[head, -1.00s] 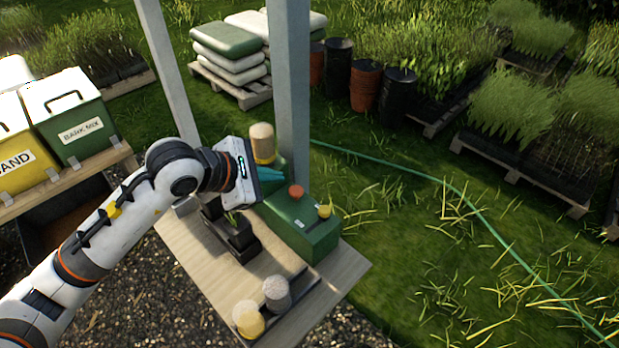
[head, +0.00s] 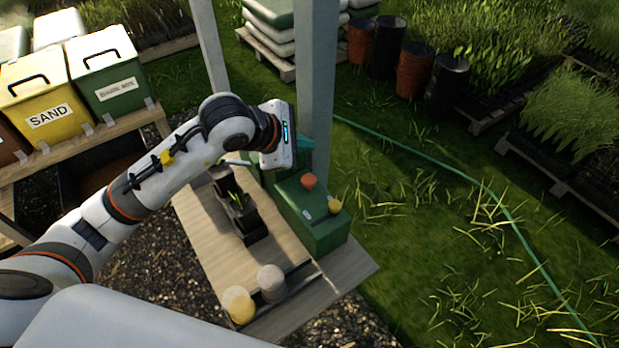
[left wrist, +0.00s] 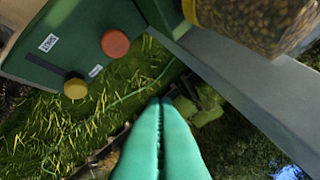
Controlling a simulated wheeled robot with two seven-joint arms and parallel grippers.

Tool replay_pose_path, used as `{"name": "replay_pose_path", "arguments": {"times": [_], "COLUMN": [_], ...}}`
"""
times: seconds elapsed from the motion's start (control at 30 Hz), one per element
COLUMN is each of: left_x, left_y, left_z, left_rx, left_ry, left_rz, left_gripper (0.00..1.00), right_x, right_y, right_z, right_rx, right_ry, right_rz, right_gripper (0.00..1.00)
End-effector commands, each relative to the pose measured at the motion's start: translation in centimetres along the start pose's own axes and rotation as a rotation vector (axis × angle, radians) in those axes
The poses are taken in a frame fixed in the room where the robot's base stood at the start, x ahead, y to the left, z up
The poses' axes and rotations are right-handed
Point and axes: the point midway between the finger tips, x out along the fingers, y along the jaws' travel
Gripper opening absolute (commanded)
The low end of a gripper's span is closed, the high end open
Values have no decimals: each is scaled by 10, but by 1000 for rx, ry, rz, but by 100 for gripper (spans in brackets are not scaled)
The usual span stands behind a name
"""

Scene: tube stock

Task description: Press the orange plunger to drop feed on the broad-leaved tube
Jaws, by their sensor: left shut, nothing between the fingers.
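The orange plunger (head: 308,181) stands on top of the green dispenser box (head: 318,232), beside a yellow knob (head: 335,206). My left gripper (head: 304,147) is shut and empty. Its teal fingers are behind and above the plunger, apart from it. In the left wrist view the shut fingers (left wrist: 160,104) point past the orange plunger (left wrist: 115,44), with the yellow knob (left wrist: 75,88) farther left. A clear hopper of brown pellets (left wrist: 252,22) shows at the top right. Black tubes (head: 240,212) with a small green plant stand left of the box; its leaf shape is too small to tell.
A grey post (head: 316,80) rises close behind my left gripper. Two round-topped pieces, one tan (head: 238,304) and one grey (head: 271,281), stand at the bench's front. The wooden bench (head: 205,245) is bare on its left. Yellow (head: 45,112) and green (head: 105,80) bins stand left.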

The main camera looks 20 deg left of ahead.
Motion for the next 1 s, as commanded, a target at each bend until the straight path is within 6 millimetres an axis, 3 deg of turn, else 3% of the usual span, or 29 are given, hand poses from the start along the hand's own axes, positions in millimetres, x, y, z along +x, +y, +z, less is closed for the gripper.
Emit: {"name": "replay_pose_path", "arguments": {"times": [0.37,0.5,1.0], "left_x": [38,51,54], "left_y": [28,37,39], "left_z": [28,37,39], "left_rx": [-3,0,0], "left_ry": [-1,0,0], "left_rz": [3,0,1], "left_gripper": [0,0,0], "right_x": [27,47,52], "right_y": [-8,-8,-6], "right_z": [4,1,-2], "right_rx": [3,3,2], "right_ry": [-11,-9,-4], "right_rz": [-10,-10,-9], "right_gripper": [36,36,36]}}
